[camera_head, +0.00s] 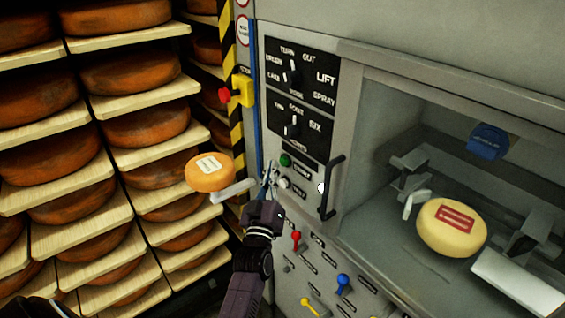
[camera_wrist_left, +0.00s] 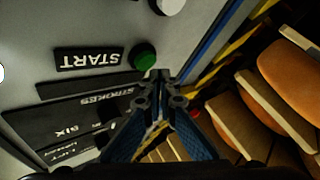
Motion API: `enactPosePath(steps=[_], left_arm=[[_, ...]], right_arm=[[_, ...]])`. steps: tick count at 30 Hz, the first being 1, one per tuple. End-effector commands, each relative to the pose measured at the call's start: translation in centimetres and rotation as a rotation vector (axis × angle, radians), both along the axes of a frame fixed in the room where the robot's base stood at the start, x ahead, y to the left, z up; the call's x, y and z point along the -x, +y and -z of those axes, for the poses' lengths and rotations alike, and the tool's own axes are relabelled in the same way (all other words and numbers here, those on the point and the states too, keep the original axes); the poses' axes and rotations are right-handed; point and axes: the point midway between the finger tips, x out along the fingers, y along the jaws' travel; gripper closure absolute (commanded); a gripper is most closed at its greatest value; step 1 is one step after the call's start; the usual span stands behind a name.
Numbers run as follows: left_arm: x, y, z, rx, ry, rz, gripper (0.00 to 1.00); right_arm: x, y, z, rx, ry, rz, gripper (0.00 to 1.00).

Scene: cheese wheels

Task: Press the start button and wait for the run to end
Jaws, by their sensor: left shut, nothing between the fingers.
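The green start button (camera_head: 285,160) sits on the grey machine's front panel, below the dial plate. In the left wrist view the green button (camera_wrist_left: 143,55) is beside the label START (camera_wrist_left: 90,59), which appears upside down. My left gripper (camera_head: 269,172) is shut and empty, with its tips just left of and below the button in the head view. In the left wrist view the closed fingertips (camera_wrist_left: 160,75) are very near the button's edge. I cannot tell whether they touch it. My right gripper is not in view.
A white button (camera_head: 284,183) is below the green one. A dark door handle (camera_head: 331,187) stands out to the right. A yellow cheese wheel (camera_head: 451,228) lies in the machine's chamber. A red knob on a yellow box (camera_head: 243,90) and cheese shelves (camera_head: 133,87) are left.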

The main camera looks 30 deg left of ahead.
Motion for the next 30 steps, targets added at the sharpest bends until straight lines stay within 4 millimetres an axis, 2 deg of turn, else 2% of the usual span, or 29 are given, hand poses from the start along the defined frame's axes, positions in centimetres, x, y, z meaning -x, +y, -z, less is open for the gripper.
enactPosePath(steps=[30], left_arm=[[-1.1, -0.4, 0.0, 0.001, 0.0, 0.0, 1.0]], right_arm=[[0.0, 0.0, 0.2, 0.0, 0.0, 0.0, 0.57]])
